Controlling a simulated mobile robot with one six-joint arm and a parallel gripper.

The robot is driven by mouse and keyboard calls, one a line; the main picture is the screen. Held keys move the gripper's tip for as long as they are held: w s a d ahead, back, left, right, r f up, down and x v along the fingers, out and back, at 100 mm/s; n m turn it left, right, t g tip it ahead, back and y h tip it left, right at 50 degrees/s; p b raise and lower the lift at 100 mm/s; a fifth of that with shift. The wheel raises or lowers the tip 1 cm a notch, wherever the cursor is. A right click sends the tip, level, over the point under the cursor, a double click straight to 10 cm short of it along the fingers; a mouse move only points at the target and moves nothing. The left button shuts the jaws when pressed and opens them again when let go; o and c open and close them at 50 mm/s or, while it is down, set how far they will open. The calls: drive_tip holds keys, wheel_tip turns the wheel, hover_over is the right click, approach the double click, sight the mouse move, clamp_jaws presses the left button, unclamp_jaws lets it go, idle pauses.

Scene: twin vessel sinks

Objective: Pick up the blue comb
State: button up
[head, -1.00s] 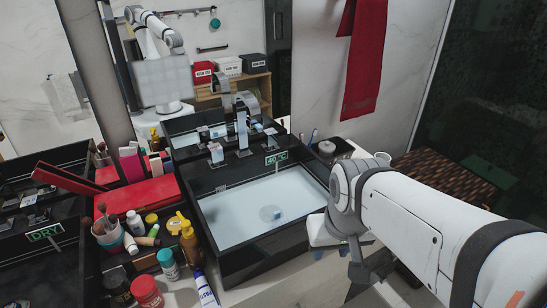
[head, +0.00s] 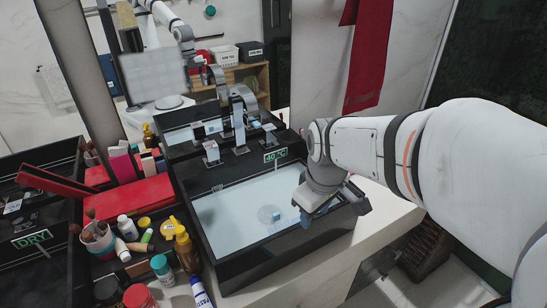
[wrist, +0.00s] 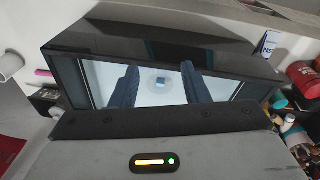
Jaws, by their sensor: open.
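A small blue object (head: 276,215) lies in the water-filled right sink (head: 225,205), near the round drain. It also shows in the wrist view (wrist: 161,84), where it looks short and blocky. It is too small to tell whether it is the blue comb, and no other clear comb shows. In the wrist view my gripper (wrist: 160,67) is open, its two dark blue fingers apart with the blue object in line between them. Nothing is held. In the head view my arm comes in from the right and its end covers the right part of the sink.
The sink's black rim (head: 235,278) stands up around the basin. The faucet (head: 238,125) stands behind it, beside a "40°C" sign (head: 276,155). Bottles, a brush cup (head: 97,238) and a red box (head: 131,200) crowd the left. The white counter (head: 385,220) at right is mostly clear.

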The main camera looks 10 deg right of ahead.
drive_tip(key=w+f+n+g, duration=0.1)
drive_tip(key=w+f+n, duration=0.3)
drive_tip(key=w+n, duration=0.4)
drive_tip(key=n, duration=0.7)
hover_over(295, 219)
drive_tip(key=shift+g, duration=0.4)
wheel_tip(295, 219, down, 6)
drive_tip(key=shift+r, duration=0.2)
drive_tip(key=shift+w+f+n, duration=0.1)
drive_tip(key=shift+f+n, duration=0.2)
wheel_tip(295, 219, down, 8)
drive_tip(key=shift+d+r, duration=0.1)
drive_tip(key=shift+r, duration=0.1)
drive_tip(key=shift+c, duration=0.3)
clamp_jaws()
